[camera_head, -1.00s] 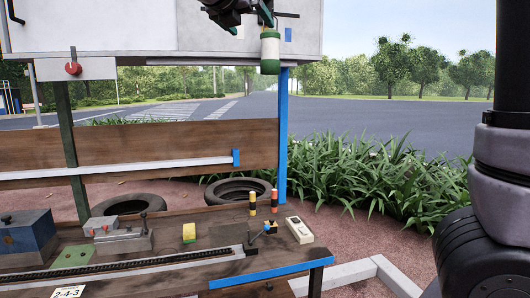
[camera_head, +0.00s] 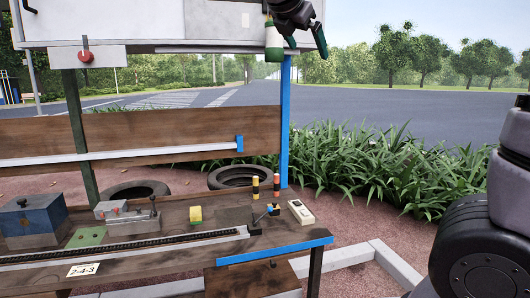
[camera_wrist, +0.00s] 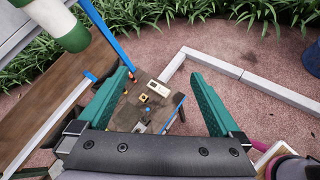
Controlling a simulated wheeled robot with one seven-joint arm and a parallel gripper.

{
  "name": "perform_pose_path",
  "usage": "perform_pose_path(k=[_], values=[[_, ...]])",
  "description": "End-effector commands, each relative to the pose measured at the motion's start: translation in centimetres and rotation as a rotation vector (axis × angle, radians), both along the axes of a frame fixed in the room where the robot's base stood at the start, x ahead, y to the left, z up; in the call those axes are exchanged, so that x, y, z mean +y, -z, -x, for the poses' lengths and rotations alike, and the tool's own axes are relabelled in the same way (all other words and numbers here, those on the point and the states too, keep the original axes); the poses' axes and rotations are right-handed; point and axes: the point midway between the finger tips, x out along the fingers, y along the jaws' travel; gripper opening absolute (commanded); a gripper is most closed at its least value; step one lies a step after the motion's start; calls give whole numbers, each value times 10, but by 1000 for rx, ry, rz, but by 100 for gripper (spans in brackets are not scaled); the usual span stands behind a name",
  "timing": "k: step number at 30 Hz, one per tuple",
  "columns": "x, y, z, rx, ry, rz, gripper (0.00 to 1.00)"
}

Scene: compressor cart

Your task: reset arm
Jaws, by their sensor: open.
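My gripper (camera_head: 305,42) is at the top of the head view, right of centre, high above the workbench. Its two green fingers are spread apart and point down. In the wrist view (camera_wrist: 157,68) the fingers stand wide apart with nothing between them; the bench end shows far below. A white and green cylinder (camera_head: 273,40) hangs just left of my gripper in the head view. It also shows at the upper left of the wrist view (camera_wrist: 68,30). It is not between the fingers.
A grey panel with a red knob (camera_head: 85,56) is at upper left. Open air lies right of my gripper.

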Motion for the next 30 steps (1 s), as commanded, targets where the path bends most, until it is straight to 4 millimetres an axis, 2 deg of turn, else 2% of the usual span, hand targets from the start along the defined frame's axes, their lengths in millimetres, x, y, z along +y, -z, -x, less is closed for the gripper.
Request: perform_pose_path(k=[1, 5, 6, 9, 12, 15, 18, 21, 25, 30], values=[[-22, 10, 3, 12, 70, -85, 100], [-76, 47, 22, 33, 326, -407, 100], [-92, 61, 31, 32, 435, -534, 100], [-124, 93, 60, 6, 742, -879, 100], [-141, 118, 86, -54, 1070, -1230, 100], [-148, 134, 105, -135, 1384, -1554, 100], [-151, 141, 115, -215, 1641, -1820, 100], [-153, 144, 119, -274, 1818, -2004, 100], [-154, 145, 121, -308, 1928, -2118, 100], [-153, 145, 121, -312, 1945, -2133, 100]])
